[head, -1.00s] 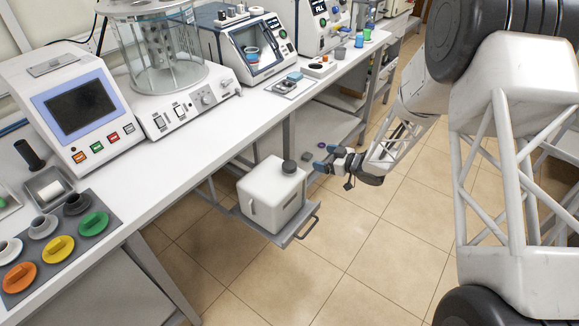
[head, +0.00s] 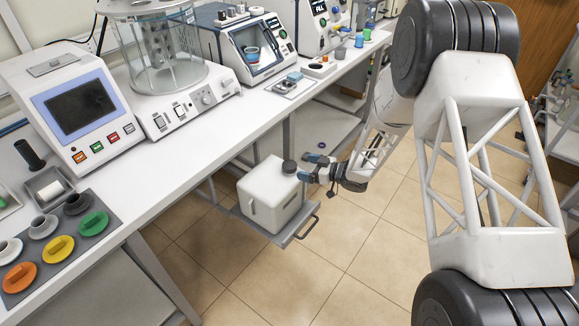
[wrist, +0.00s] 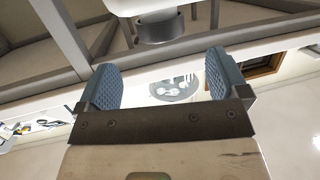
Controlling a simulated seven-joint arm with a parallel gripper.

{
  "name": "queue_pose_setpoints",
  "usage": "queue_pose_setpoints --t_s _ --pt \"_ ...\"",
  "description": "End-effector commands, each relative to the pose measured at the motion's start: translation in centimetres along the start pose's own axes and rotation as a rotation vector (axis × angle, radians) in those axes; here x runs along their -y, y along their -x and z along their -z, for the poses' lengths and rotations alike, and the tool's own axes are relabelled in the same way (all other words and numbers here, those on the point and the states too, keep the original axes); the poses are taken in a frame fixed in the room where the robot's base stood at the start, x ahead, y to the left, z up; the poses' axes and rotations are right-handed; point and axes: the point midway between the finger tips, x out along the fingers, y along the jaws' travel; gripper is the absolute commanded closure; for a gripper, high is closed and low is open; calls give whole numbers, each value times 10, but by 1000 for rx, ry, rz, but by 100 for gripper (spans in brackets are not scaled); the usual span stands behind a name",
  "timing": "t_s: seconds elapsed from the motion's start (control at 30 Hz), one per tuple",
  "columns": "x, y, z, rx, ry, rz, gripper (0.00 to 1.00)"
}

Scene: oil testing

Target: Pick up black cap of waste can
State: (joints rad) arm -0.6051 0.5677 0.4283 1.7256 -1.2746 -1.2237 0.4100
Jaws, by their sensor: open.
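The white waste can (head: 268,198) stands on a low pull-out shelf beside the workbench in the head view. Its black cap (head: 289,166) sits on top of the can. My gripper (head: 304,167) is just right of the cap, at about its height, with its blue-padded fingers pointing at it. In the wrist view my gripper (wrist: 160,78) is open and empty. The dark cap (wrist: 160,27) shows there beyond the fingertips, roughly centred between them, with part of the white can (wrist: 132,5) at the top edge. The cap appears apart from both fingers.
The shelf (head: 283,240) has a handle (head: 308,228) at its front right. The white workbench (head: 205,145) runs along the left above the can, with its edge and legs close by. Instruments and coloured caps stand on it. The tiled floor (head: 345,250) in front is clear.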

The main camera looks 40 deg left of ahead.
Motion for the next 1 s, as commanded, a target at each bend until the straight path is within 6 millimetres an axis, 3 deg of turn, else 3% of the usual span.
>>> queue_pose_setpoints --t_s 0.57,1.0 --pt "0 -13 0 0 1 0 7" --pt "2 -56 -2 -1 1 1 7"
